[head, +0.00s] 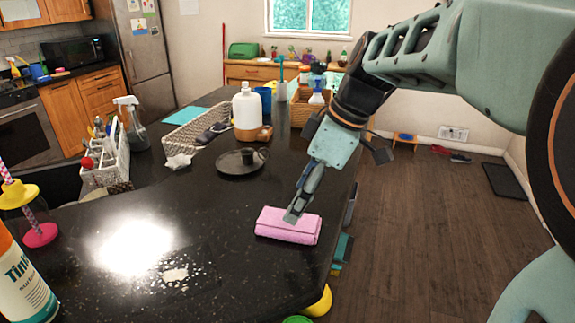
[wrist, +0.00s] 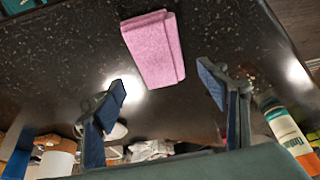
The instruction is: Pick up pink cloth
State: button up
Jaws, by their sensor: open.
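The pink cloth (head: 287,226) lies folded on the black speckled counter near its right edge. In the wrist view the pink cloth (wrist: 153,48) is ahead of the fingertips, at the top centre, roughly in line with the gap between them. My gripper (head: 292,214) points down at the cloth in the head view, its fingertips overlapping the cloth's upper edge. In the wrist view my gripper (wrist: 165,80) is open, with nothing between its two fingers. I cannot tell whether the fingertips touch the cloth.
A spray can (head: 24,285) is at front left. The counter between is clear.

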aim_at(289, 225)
jog(key=shift+d+x, duration=0.15)
jog(key=shift+x, duration=1.45)
jog(key=shift+d+x, duration=0.15)
jog(key=shift+x, duration=1.45)
jog(key=shift+w+f, duration=0.1)
jog(key=shift+c, duration=0.2)
jog(key=c, duration=1.1)
jog(key=shift+r+p, duration=0.2)
jog(key=shift+p, duration=0.1)
